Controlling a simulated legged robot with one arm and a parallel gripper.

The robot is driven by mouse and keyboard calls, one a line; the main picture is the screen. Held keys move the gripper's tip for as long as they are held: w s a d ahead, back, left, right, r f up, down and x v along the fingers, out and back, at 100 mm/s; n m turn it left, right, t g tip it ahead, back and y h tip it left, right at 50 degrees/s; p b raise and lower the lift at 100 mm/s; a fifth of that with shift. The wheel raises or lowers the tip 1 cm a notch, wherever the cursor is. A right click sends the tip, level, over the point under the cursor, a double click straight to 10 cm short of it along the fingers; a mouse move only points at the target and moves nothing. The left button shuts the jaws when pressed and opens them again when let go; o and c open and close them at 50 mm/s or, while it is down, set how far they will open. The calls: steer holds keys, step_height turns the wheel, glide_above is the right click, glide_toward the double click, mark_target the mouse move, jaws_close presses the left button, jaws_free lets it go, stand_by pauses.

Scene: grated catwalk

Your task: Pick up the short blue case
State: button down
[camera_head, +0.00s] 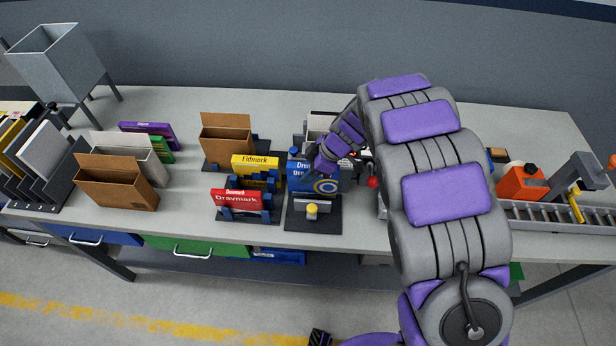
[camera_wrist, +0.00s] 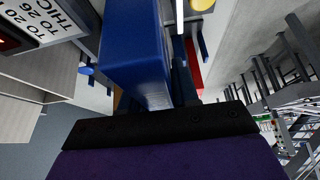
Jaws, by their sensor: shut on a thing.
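The short blue case (camera_head: 303,182) stands upright in the middle of the bench, just behind a dark stand with a yellow-topped knob. Its front carries white lettering and a round emblem. My gripper (camera_head: 316,160) reaches down on it from the right and is shut on its upper right part. In the wrist view the blue case (camera_wrist: 135,45) fills the upper middle, against my gripper's dark finger (camera_wrist: 183,82). The other finger is hidden behind the case. I cannot tell whether the case is clear of its support.
A yellow Lidmark case (camera_head: 256,162) and a red Dravmark case (camera_head: 236,199) stand in holders to the left. Brown open boxes (camera_head: 118,187) stand farther left. An orange device (camera_head: 522,183) and a roller track (camera_head: 545,213) are at the right. My arm hides the bench's right middle.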

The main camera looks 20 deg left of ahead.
steer(key=shift+r, duration=0.85)
steer(key=shift+s+r, duration=0.15)
steer(key=shift+r, duration=0.15)
steer(key=s+d, duration=0.2)
steer(key=s, duration=0.7)
steer(key=s+d, duration=0.2)
steer(key=s, duration=0.7)
steer(key=shift+s+d+f, duration=0.15)
steer(key=shift+s+d, duration=0.15)
steer(key=shift+s, duration=0.1)
